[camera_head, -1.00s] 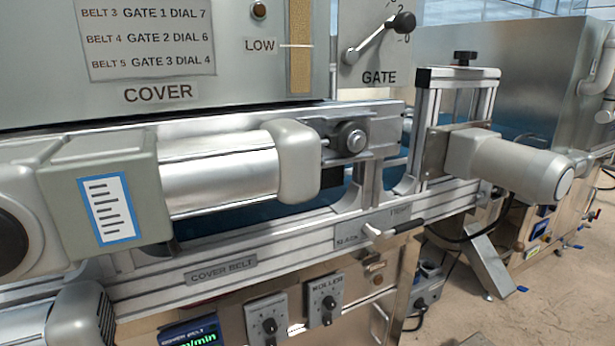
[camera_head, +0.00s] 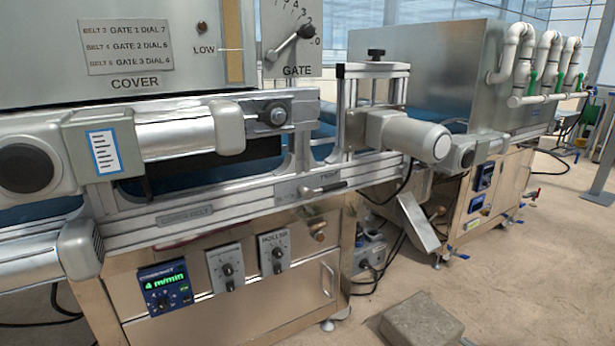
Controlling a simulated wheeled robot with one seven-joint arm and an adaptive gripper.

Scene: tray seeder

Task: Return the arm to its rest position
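Neither my arm nor my gripper shows in the head view, so its pose and its fingers cannot be seen. The view is filled by the tray seeder, with its grey cover housing (camera_head: 50,50) at the upper left. A gate lever (camera_head: 290,44) with a black knob stands on the gate plate beside it. Below run the silver cover belt rail (camera_head: 230,200) and a motor (camera_head: 175,138) with a blue-edged label.
A control panel reading 4 m/min (camera_head: 165,288) and two dial boxes sit on the lower cabinet (camera_head: 200,325). A second machine with white pipes (camera_head: 510,60) stands at the right. A grey block (camera_head: 420,333) lies on the floor. Open floor (camera_head: 540,270) spreads at the lower right.

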